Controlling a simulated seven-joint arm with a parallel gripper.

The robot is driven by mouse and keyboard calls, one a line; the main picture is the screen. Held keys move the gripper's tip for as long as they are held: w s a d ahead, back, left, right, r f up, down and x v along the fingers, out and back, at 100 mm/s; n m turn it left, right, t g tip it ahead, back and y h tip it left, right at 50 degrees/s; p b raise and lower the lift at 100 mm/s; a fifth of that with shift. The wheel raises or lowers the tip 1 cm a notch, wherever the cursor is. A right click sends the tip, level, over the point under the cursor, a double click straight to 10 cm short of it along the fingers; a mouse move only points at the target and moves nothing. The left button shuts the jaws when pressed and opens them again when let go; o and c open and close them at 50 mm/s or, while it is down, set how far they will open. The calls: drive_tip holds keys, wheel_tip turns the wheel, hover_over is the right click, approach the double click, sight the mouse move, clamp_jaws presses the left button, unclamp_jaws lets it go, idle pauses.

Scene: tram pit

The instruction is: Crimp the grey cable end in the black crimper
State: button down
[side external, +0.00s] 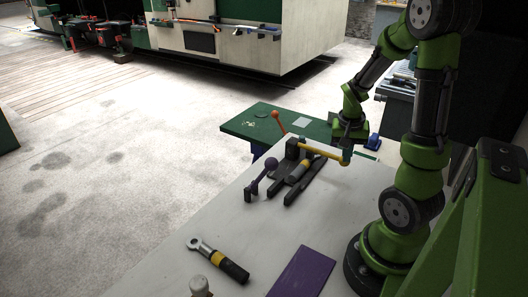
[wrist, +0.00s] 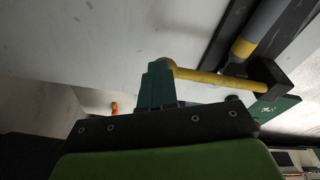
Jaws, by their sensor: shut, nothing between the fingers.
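The black crimper (side external: 293,187) lies on the light table, with a dark upright post at its back. A yellow lever (side external: 318,151) reaches right from that post; it also shows in the wrist view (wrist: 215,78). The grey cable end (side external: 299,170), with a yellow band, lies in the crimper under the lever; it also crosses the upper right of the wrist view (wrist: 265,22). My gripper (side external: 346,152) is shut and empty at the lever's free end. In the wrist view its dark green fingers (wrist: 157,80) are right beside that end; I cannot tell whether they touch it.
A purple-knobbed lever (side external: 261,176) stands left of the crimper and an orange-knobbed one (side external: 279,124) behind it. A ratchet tool (side external: 217,260) and a purple mat (side external: 302,273) lie nearer on the table. A green-topped bench (side external: 247,123) stands behind. The left-middle tabletop is clear.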

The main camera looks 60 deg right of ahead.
drive_tip(key=s+a+r, duration=0.3)
drive_tip(key=s+r, duration=0.3)
drive_tip(key=r, duration=0.4)
drive_tip(key=shift+a, duration=0.25)
idle(0.4)
